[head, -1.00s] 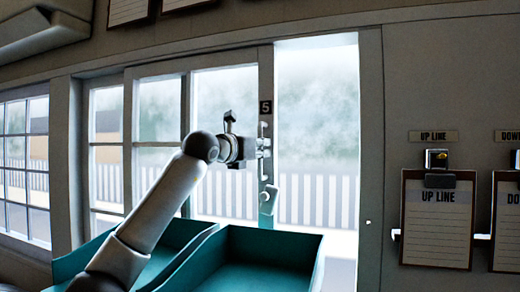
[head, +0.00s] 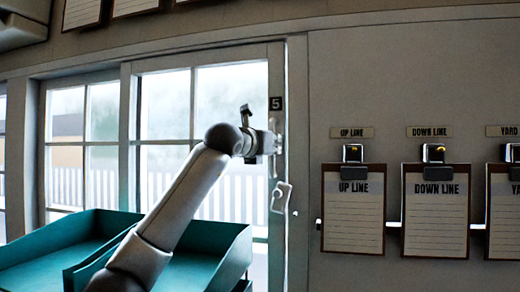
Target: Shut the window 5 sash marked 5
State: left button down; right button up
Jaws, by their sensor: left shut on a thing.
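The window 5 sash (head: 276,82) is a grey framed pane with a black plate marked 5 (head: 276,103) on its right stile. Its right stile stands against the right jamb (head: 297,110), and no bright gap shows between them. My left gripper (head: 271,143) is shut on the pull handle (head: 279,136) on that stile, just below the plate. The gripper hides part of the handle. A pale latch (head: 281,197) hangs lower on the stile, close to the jamb. My right gripper is not in view.
Teal trays (head: 215,262) stand below the window, under my left arm. To the right, clipboards marked UP LINE (head: 353,215) and DOWN LINE (head: 435,215) hang on the wall. The wall between jamb and clipboards is bare.

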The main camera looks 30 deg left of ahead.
pick_arm(q)
jog(key=shift+w+d, duration=0.1)
jog(key=shift+d, duration=0.35)
jog(key=c, duration=1.8)
grip_release()
jog(key=o, duration=0.3)
jog(key=shift+w+d, duration=0.15)
jog(key=shift+d, duration=0.15)
jog(key=shift+o, duration=0.2)
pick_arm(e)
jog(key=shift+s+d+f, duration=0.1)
pick_arm(q)
jog(key=shift+a, duration=0.1)
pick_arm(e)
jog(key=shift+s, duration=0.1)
pick_arm(q)
send_near(285, 110)
jog(key=w, duration=0.4)
jog(key=shift+w, duration=0.3)
